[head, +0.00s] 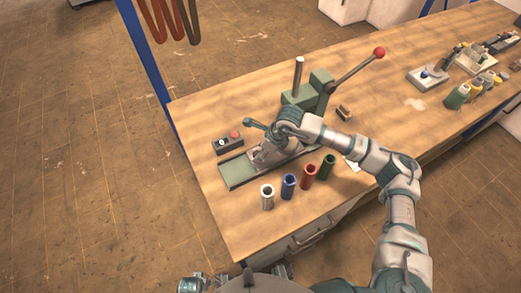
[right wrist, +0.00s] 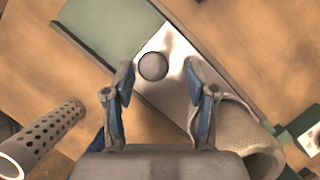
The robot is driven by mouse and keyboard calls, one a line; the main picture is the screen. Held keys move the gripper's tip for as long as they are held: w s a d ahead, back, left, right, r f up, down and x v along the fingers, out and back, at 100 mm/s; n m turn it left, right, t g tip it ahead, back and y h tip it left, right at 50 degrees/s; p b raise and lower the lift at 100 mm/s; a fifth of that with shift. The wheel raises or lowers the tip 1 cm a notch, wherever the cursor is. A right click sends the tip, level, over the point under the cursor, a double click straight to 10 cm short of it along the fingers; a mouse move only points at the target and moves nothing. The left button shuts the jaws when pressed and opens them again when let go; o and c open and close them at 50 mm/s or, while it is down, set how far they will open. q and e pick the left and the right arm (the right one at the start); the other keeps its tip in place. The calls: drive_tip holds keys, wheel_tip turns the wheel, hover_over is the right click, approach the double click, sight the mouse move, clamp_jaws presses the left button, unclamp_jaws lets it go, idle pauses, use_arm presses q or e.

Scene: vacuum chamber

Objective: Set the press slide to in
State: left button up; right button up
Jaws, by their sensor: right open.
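The green press (head: 318,90) stands on the workbench, with a lever ending in a red ball (head: 379,53). Its flat green slide track (head: 238,172) runs out to the lower left. In the right wrist view, the press slide is a shiny metal plate (right wrist: 180,85) with a round grey knob (right wrist: 152,66), lying across the green track (right wrist: 105,30). My right gripper (head: 262,157) is over the track and hides much of the slide in the head view. In the right wrist view its open fingers (right wrist: 160,82) are on either side of the plate, near the knob; contact is unclear.
A small control box (head: 229,144) with a red button stands beside the track. White (head: 267,197), blue (head: 288,187), red (head: 308,176) and green (head: 328,167) sleeves stand along the front side. Fixtures and bottles (head: 458,96) occupy the right end. The left bench corner is clear.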

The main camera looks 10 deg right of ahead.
drive_tip(key=v, duration=1.1)
drive_tip(key=shift+d+r, duration=0.25)
drive_tip(key=shift+r, duration=0.05)
drive_tip(key=shift+w, duration=0.1)
drive_tip(key=shift+a+r, duration=0.1)
